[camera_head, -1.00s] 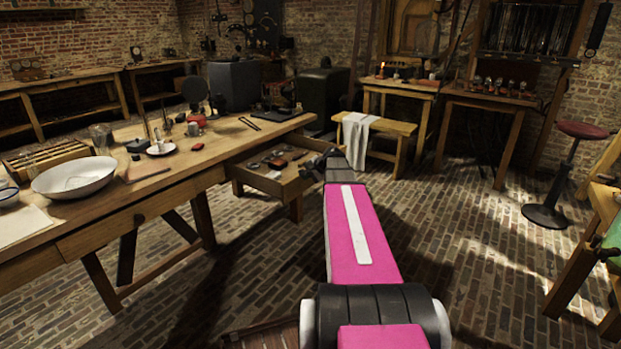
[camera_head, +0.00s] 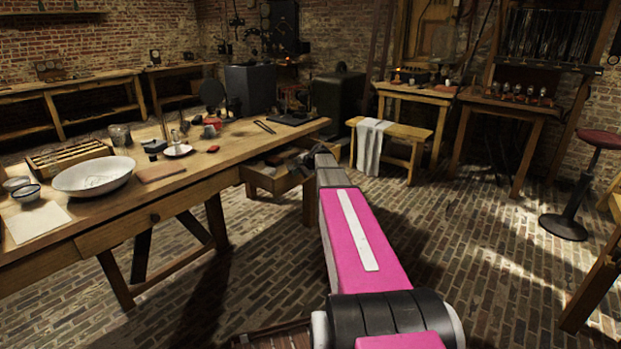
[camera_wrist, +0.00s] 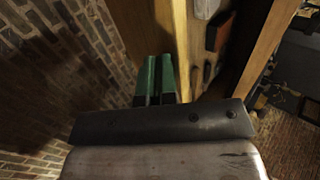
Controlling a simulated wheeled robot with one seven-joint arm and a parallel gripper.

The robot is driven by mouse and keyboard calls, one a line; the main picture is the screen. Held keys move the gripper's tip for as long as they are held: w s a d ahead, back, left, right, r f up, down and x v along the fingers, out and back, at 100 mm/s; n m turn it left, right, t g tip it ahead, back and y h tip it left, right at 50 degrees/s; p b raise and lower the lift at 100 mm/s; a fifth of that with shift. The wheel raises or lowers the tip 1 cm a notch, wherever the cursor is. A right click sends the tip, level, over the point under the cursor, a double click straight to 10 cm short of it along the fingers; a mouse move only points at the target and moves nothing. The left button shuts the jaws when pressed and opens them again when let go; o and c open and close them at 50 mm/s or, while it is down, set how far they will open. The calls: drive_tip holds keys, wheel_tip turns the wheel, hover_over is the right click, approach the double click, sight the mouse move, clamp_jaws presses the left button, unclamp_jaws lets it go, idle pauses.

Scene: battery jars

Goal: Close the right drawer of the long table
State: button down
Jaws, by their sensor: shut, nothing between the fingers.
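The long table (camera_head: 215,165) runs along the left in the head view. Its right drawer (camera_head: 264,181) stands partly pulled out at the right end of the table. My gripper (camera_head: 318,152) is at the drawer's outer end, partly hidden by my arm. In the wrist view the green fingers of my gripper (camera_wrist: 156,72) are together and empty, right by the drawer's wooden panel (camera_wrist: 182,45). I cannot tell whether they touch it. Small dark and reddish items (camera_wrist: 215,32) lie inside the drawer.
A closed left drawer (camera_head: 150,218) with a dark knob is in the same table. A white basin (camera_head: 93,176) and small tools stand on top. A bench with a cloth (camera_head: 371,145) and a red stool (camera_head: 598,140) stand to the right. The brick floor (camera_head: 440,245) is mostly clear.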

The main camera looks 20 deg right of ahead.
drive_tip(key=w+a, duration=0.3)
drive_tip(key=w, duration=0.2)
drive_tip(key=w+a, duration=0.4)
drive_tip(key=w, duration=0.1)
drive_tip(key=w+a, duration=0.3)
drive_tip(key=w, duration=0.3)
drive_tip(key=shift+a, duration=0.4)
